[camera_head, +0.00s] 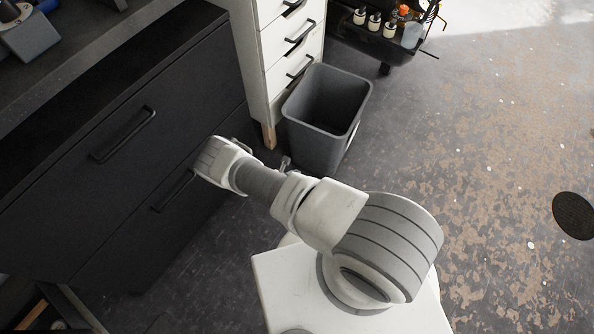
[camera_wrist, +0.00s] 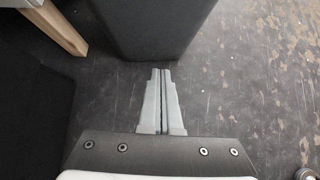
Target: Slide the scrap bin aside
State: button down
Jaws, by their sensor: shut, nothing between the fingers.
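The scrap bin (camera_head: 322,115) is a dark grey, open-topped bin standing upright on the floor, in front of the right end of the white drawer unit. It looks empty as far as its inside shows. In the wrist view the bin (camera_wrist: 154,30) fills the top middle as a dark block. My gripper (camera_wrist: 160,72) is shut and empty, its fingertips pointing at the bin's near side, with a small strip of floor showing between them. In the head view the gripper (camera_head: 285,162) is mostly hidden by my arm, near the bin's lower left.
A white drawer unit (camera_head: 284,50) with a wooden leg (camera_head: 269,135) stands close at the bin's left. A black drawer cabinet (camera_head: 110,165) is further left. A dark cart (camera_head: 385,38) with bottles stands behind the bin. Worn floor (camera_head: 500,150) to the right is mostly open.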

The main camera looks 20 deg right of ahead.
jog(key=c, duration=1.6)
grip_release()
